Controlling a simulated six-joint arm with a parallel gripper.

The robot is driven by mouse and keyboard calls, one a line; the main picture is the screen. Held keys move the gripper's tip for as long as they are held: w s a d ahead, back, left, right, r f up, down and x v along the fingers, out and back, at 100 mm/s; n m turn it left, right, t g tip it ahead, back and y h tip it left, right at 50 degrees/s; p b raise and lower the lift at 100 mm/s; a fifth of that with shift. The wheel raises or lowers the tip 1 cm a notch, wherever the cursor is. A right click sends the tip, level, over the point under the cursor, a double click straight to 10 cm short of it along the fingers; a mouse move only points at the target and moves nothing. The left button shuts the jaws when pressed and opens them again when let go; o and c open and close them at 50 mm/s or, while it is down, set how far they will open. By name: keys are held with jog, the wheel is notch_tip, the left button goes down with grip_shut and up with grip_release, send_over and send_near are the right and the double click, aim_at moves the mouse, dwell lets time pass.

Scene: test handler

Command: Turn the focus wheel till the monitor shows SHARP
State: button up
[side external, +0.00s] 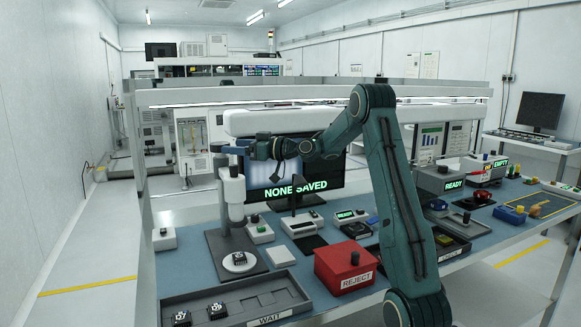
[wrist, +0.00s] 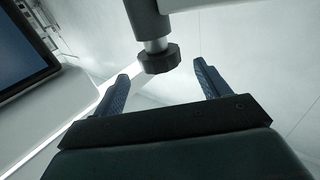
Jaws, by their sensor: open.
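The dark ribbed focus wheel (wrist: 160,59) hangs on a grey shaft in the wrist view. My gripper (wrist: 162,71) is open and empty, with one blue finger on either side of the wheel's near edge and visible gaps to it. In the side view my gripper (side external: 246,148) is level with the top of the microscope (side external: 233,190); the wheel cannot be made out clearly there. The monitor (side external: 335,178) behind reads NONE SAVED in green, and my arm covers part of its screen. A corner of a dark screen (wrist: 22,45) shows in the wrist view.
A dark chip lies on the round white stage of the microscope. Small control boxes (side external: 302,223) stand beside the microscope.

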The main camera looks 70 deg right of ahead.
aim_at(214, 143)
jog(key=shift+w+a, duration=0.25)
jog(key=shift+w, duration=1.65)
jog(key=shift+w+a, duration=0.2)
jog(key=shift+w, duration=1.7)
jog(key=c, duration=1)
jog(key=shift+y, duration=0.3)
jog(key=shift+a+r+n+g+y, duration=0.1)
jog(key=shift+n+g+y, duration=0.25)
jog(key=shift+n+y, duration=0.7)
jog(key=shift+a+n+g+y, duration=0.1)
jog(key=shift+n+g+y, duration=0.25)
jog(key=shift+n+y, duration=0.7)
jog(key=shift+s+a+g+y, duration=0.1)
jog(key=shift+g+y, duration=0.3)
jog(key=shift+y, duration=0.6)
